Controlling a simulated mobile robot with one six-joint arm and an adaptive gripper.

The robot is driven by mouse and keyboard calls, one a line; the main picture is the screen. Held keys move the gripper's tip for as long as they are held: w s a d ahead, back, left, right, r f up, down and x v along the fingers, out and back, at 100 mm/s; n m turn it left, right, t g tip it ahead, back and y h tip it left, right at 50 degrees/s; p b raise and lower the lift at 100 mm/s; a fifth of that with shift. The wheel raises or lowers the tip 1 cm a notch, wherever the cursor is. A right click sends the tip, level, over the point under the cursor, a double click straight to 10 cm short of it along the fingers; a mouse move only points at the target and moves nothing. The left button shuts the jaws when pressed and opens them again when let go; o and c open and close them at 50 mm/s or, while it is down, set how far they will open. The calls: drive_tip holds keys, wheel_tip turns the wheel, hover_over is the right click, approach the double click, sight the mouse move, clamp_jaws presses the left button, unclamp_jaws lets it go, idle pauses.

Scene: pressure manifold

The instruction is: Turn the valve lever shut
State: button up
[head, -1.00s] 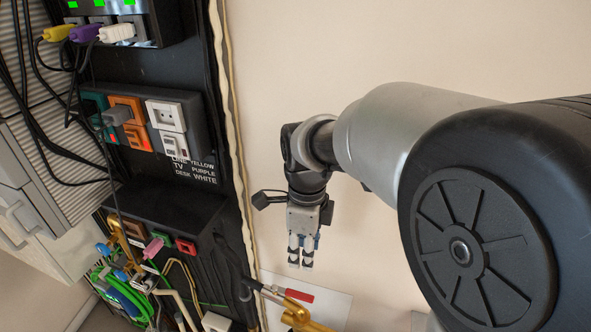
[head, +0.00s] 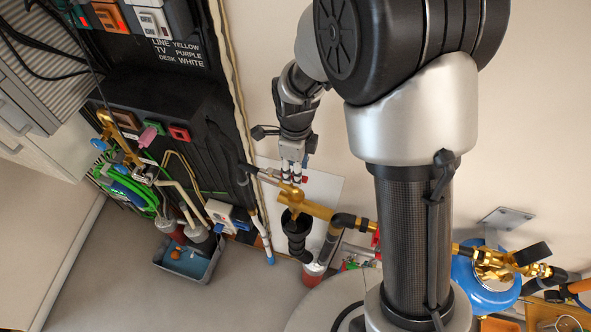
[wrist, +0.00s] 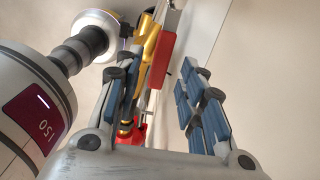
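The valve lever has a red handle (wrist: 162,60), seen edge-on in the wrist view beside brass fittings (wrist: 148,42). In the head view, the brass valve body (head: 305,204) stands in front of a white plate on the wall. Only a small red bit of the lever (head: 306,179) shows there, beside my fingers. My gripper (head: 292,172) points down just above the valve. In the wrist view my gripper (wrist: 158,88) is open, its blue-padded fingers apart. The red handle appears between them, nearer the left finger; I cannot tell how deep it sits or whether it touches.
A round gauge-like body (wrist: 35,110) stands close on the left in the wrist view. In the head view, a black panel (head: 190,120) with sockets and hoses is left of the valve. A blue tank (head: 485,275) and brass pipework are at right. Open floor lies lower left.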

drive_tip(key=shift+f, duration=0.85)
drive_tip(key=shift+c, duration=0.2)
clamp_jaws()
